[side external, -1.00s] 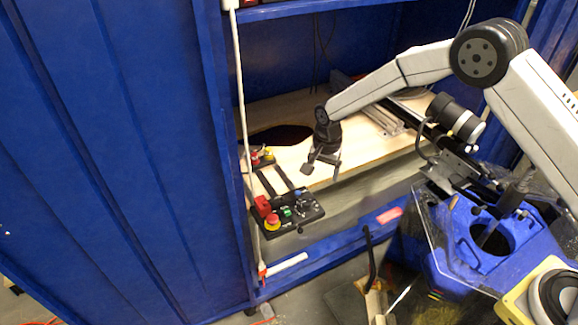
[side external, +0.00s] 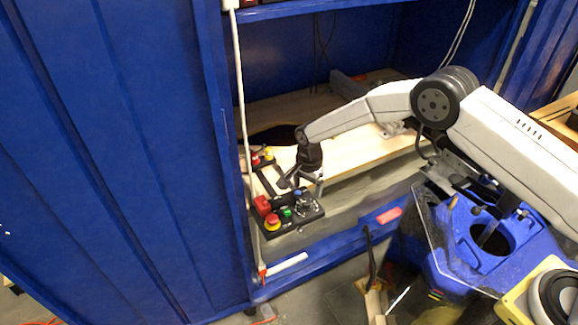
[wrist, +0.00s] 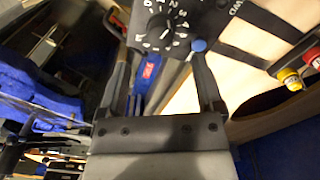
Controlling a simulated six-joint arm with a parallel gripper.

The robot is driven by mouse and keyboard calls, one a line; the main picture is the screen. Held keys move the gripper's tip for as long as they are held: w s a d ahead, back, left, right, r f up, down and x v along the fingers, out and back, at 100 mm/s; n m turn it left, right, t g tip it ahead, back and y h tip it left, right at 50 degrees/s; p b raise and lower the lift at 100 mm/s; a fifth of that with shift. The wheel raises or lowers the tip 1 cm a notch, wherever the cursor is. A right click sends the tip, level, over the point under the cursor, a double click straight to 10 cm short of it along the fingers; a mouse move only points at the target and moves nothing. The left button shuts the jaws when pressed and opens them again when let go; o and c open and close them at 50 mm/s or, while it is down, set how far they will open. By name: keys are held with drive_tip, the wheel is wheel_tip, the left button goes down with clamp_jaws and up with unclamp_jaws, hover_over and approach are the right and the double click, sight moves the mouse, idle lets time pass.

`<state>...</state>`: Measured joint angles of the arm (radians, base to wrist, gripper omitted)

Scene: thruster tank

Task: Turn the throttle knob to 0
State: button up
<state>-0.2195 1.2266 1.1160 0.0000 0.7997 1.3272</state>
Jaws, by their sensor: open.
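The throttle knob (wrist: 160,28) is a small black dial on a black panel (wrist: 190,12) with white numbers around it, at the top of the wrist view. I cannot read its setting surely. My gripper (wrist: 158,58) is open, its two fingers spread with the knob ahead, roughly between their lines; contact is not clear. In the side view my gripper (side external: 302,187) points down just above the right part of the black control box (side external: 300,224), where its fingers partly hide the controls.
A blue button (wrist: 198,45) sits beside the dial. On the box are a red mushroom button (side external: 272,222), a red block (side external: 262,206) and a green switch (side external: 286,212). A second small box (side external: 262,158) stands behind. A blue cabinet wall is to the left.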

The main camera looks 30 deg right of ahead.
sight(307, 202)
drive_tip(key=shift+f, duration=3)
clamp_jaws()
